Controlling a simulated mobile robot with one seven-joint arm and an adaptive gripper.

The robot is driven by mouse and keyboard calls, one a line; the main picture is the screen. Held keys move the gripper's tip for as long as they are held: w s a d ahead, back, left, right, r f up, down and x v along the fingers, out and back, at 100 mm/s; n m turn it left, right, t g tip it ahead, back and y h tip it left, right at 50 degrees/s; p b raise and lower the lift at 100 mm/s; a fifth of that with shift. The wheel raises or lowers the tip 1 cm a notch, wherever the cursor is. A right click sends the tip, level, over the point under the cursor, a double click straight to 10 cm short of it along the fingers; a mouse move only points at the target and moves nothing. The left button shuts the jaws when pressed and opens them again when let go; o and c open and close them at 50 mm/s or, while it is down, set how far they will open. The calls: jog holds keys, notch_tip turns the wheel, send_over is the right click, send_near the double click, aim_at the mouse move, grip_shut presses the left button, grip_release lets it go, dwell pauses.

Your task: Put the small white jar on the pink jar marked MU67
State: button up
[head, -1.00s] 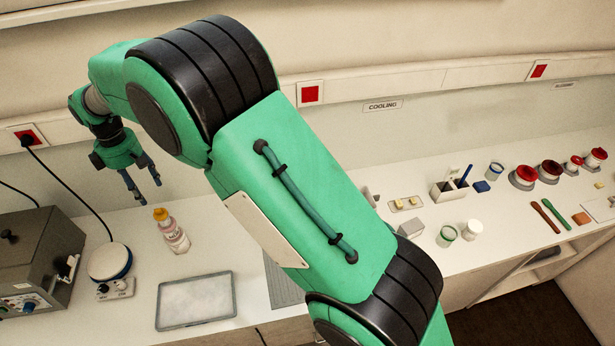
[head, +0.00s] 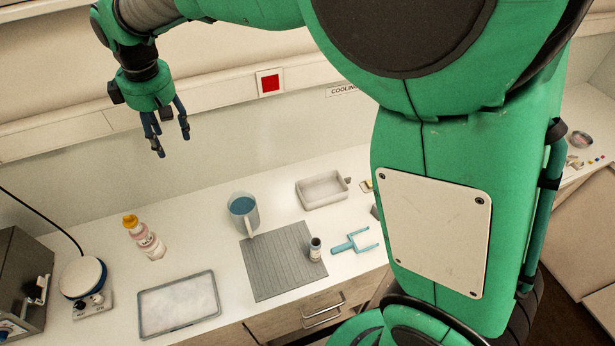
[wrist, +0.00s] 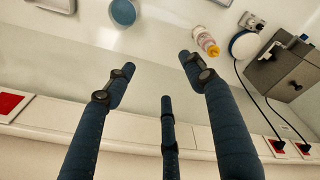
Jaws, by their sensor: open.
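My gripper (head: 167,140) is at the upper left of the head view, in front of the wall and above the bench. Its blue fingers are spread and empty; the wrist view also shows the fingers (wrist: 155,75) with nothing between them. I see no small white jar and no pink jar marked MU67 in the current views. My own arm covers much of the bench on the right. A small dark-topped vial (head: 316,249) stands on the grey ribbed mat (head: 273,268).
A pinkish bottle with an orange cap (head: 145,238), a blue jug (head: 243,213), a white tray (head: 322,191), a light-blue forked tool (head: 355,241) and a grey-rimmed tray (head: 179,304) are on the bench. A hotplate (head: 82,279) and a grey box (head: 22,283) stand at left.

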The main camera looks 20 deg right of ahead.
jog(key=s+d+r+m+t, duration=0.1)
jog(key=s+d+r+m, duration=0.25)
jog(key=s+d, duration=0.45)
jog(key=s+d+r+m+t, duration=0.15)
jog(key=s+d+r, duration=0.3)
jog(key=d, duration=0.65)
jog(key=s+d+f+m, duration=0.2)
jog(key=s+d, duration=0.4)
jog(key=s, duration=0.3)
jog(key=s+d+f+m+t, duration=0.1)
jog(key=s+d+f+m, duration=0.1)
jog(key=s+d+m, duration=0.3)
jog(key=s+d, duration=0.1)
jog(key=s, duration=0.3)
jog(key=shift+d+h, duration=0.15)
jog(key=shift+h, duration=0.25)
jog(key=shift+f+t, duration=0.1)
jog(key=shift+t, duration=0.15)
notch_tip(320, 180, down, 15)
jog(key=b, duration=1.5)
jog(key=shift+f+b, duration=0.2)
jog(key=shift+b, duration=0.1)
